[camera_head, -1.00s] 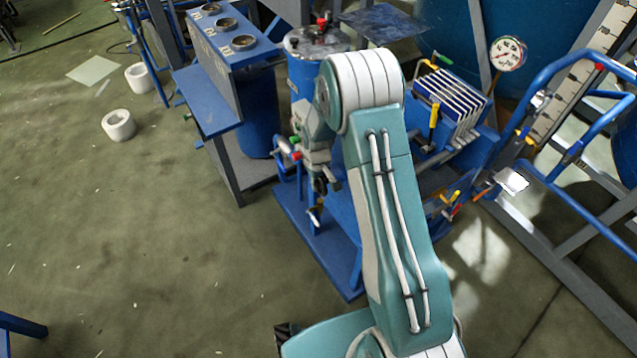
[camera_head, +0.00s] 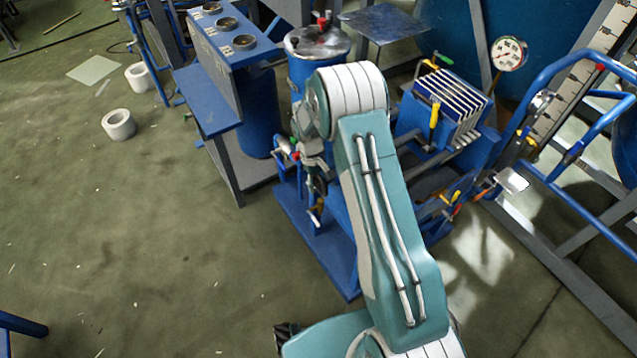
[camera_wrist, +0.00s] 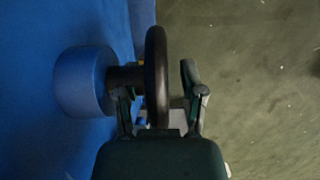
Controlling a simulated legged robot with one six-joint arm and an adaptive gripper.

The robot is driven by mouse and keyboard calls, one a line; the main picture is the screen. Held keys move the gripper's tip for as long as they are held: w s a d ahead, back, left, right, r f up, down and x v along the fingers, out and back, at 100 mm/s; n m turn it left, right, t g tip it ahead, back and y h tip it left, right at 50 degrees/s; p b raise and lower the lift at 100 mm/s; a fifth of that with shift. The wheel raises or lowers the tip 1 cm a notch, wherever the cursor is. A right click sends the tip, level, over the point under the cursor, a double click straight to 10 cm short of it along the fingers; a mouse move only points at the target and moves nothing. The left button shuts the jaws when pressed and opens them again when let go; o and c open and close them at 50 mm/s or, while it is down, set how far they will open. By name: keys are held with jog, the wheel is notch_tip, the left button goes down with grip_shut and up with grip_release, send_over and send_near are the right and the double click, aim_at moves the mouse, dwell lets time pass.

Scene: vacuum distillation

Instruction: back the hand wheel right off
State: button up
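The hand wheel (camera_wrist: 157,70) is a dark, thin disc seen edge-on in the wrist view. It sits on a short dark stem (camera_wrist: 122,77) coming out of a round blue fitting (camera_wrist: 84,80). My gripper (camera_wrist: 160,95) straddles the near part of the wheel, one finger on each side. A gap shows between the wheel and the right finger, and the left finger stands by the stem side. The fingers look apart, not closed on the rim; light contact cannot be ruled out. In the head view my arm largely hides the gripper and wheel.
A blue vessel with a metal lid (camera_head: 317,42) stands behind my arm. A ribbed blue unit (camera_head: 452,100), a gauge (camera_head: 509,54) and blue tube rails (camera_head: 570,155) are to the right. A blue bench (camera_head: 212,110) is to the left. The floor at left is mostly clear.

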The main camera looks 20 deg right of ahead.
jog(key=shift+r, duration=0.1)
jog(key=v, duration=1.1)
jog(key=shift+w+a+r, duration=0.1)
jog(key=shift+w+r, duration=0.15)
jog(key=shift+r, duration=0.1)
